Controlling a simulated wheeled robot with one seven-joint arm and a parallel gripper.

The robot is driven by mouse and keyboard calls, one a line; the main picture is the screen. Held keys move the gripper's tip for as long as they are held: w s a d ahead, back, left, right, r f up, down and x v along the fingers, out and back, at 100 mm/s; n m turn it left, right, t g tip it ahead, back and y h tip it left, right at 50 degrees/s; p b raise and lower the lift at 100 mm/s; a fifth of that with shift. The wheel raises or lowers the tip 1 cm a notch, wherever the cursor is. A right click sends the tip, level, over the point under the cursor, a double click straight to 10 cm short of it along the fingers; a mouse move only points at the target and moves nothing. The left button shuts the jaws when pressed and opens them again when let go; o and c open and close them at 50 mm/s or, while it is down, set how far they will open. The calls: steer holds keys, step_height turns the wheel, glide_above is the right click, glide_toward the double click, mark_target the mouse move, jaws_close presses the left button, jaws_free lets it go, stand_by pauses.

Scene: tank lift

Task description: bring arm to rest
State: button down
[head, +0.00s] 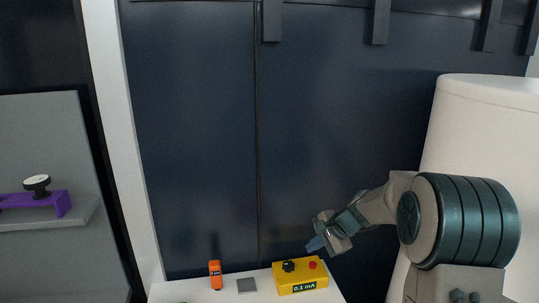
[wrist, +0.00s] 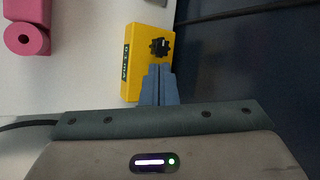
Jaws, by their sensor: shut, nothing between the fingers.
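My gripper (head: 318,243) is shut and empty. In the head view it hangs just above and to the right of the yellow box, in front of the dark panels. In the wrist view its blue fingers (wrist: 158,72) are together, and their tips overlap the edge of the yellow box (wrist: 131,80) in the picture. I cannot tell whether they touch it. My arm is bent, with its forearm angled down to the left.
The yellow box (head: 300,283) has a black knob, a red button and a "0.1 mA" display. It stands on a white table (head: 255,297) with an orange object (head: 215,275) and a grey square (head: 246,285). A pink object (wrist: 28,38) shows in the wrist view. A purple object (head: 62,203) lies on a left shelf.

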steer(key=s+r+n+h, duration=0.2)
steer(key=s+n, duration=0.2)
steer(key=s, duration=0.6)
steer(key=s+d+r+n+h, duration=0.1)
steer(key=s+n, duration=0.3)
steer(key=s, duration=0.7)
steer(key=s+d+r+n+h, duration=0.1)
steer(key=s+r+n+h, duration=0.1)
steer(key=s, duration=0.8)
steer(key=shift+s+r+n+g+h, duration=0.2)
steer(key=shift+r+n+g+h, duration=0.25)
steer(key=shift+n, duration=0.65)
steer(key=shift+a+r, duration=0.1)
steer(key=shift+a, duration=0.05)
